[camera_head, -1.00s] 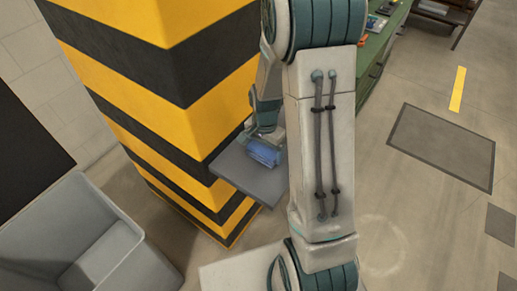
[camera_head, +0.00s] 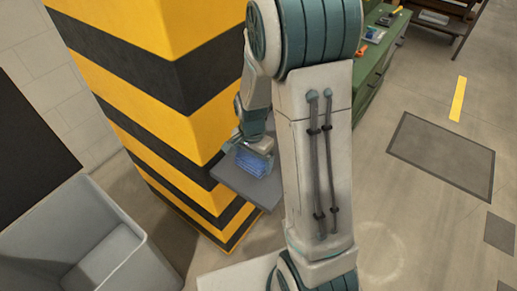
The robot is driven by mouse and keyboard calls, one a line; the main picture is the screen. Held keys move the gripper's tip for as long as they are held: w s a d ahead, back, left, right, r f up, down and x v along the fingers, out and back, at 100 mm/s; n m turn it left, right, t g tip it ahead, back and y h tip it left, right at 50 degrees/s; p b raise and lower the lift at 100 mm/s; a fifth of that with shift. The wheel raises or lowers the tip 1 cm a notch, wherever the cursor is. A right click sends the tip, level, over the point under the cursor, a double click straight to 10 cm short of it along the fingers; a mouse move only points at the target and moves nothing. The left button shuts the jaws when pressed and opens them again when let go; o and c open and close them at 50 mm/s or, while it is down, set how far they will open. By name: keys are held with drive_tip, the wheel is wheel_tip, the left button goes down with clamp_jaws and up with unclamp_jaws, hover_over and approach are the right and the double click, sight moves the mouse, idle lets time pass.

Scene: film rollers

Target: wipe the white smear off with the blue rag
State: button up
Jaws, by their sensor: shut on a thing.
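The blue rag (camera_head: 252,163) is in my gripper (camera_head: 256,150), which is shut on it. The rag is at or just above a small grey shelf (camera_head: 264,193) beside the striped pillar. I cannot tell whether the rag touches the shelf top. My arm covers the right part of the shelf. No white smear shows on the visible part of the shelf; it may be hidden under the rag or behind my arm.
The yellow and black pillar (camera_head: 190,120) rises right beside the shelf. A grey open bin (camera_head: 85,240) stands at the lower left. A green workbench (camera_head: 378,62) with small items is behind my arm. The floor at the right is clear.

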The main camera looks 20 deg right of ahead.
drive_tip(key=shift+r+p, duration=1.25)
drive_tip(key=shift+r, duration=0.8)
drive_tip(key=shift+f, duration=0.1)
